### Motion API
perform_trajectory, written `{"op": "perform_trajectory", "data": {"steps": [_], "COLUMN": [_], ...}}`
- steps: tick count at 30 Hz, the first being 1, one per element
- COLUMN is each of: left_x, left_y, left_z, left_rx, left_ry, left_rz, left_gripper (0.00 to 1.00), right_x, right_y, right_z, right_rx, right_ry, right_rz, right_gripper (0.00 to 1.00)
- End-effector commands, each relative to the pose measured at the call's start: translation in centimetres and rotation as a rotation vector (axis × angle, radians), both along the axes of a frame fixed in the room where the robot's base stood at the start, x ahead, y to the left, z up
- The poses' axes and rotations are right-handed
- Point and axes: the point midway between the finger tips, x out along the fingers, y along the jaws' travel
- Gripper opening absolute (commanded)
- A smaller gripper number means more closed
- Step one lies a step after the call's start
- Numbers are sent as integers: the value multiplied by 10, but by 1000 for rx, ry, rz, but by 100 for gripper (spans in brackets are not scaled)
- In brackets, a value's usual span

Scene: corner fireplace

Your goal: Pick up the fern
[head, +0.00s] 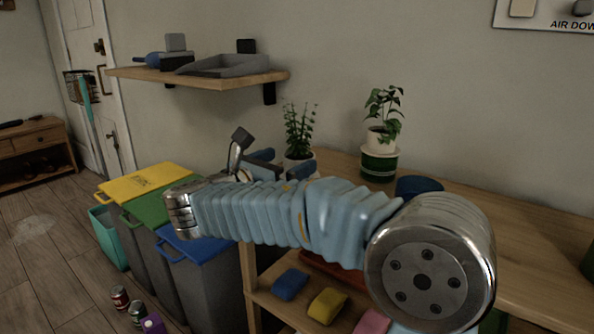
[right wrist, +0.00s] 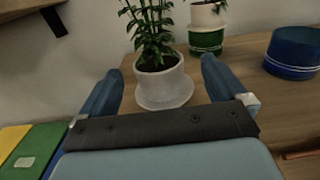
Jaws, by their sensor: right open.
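A leafy green plant (head: 298,128) in a white pot, likely the fern, stands on the wooden counter against the wall. In the right wrist view the same plant (right wrist: 154,45) sits in its white pot on a white saucer. My right gripper (head: 280,164) is open, with its blue fingers pointing at the pot. In the right wrist view the fingers of my right gripper (right wrist: 161,72) appear on either side of the pot, with nothing held. I cannot tell how far the fingertips are from the pot. My arm hides part of the counter. My left gripper is not in view.
A second plant (head: 382,115) in a white and green pot stands to the right. A blue round container (right wrist: 293,52) is further right. A wall shelf (head: 190,76) hangs at upper left. Bins with yellow, green and blue lids (head: 145,183) stand left of the counter.

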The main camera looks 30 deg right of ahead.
Motion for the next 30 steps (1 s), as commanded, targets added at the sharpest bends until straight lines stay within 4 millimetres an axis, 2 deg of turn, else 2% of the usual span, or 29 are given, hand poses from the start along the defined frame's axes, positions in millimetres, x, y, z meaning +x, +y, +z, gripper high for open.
{"op": "perform_trajectory", "data": {"steps": [11,19,27,30], "left_x": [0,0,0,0], "left_y": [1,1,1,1], "left_z": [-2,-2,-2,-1], "left_rx": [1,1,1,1], "left_ry": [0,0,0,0], "left_rz": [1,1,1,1], "left_gripper": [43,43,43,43], "right_x": [22,24,24,24], "right_y": [-44,-48,-47,-47], "right_z": [-3,-3,-3,-2], "right_rx": [0,0,0,0], "right_ry": [-1,0,0,-1], "right_rz": [-1,1,1,1], "right_gripper": [98,98,57,54]}}
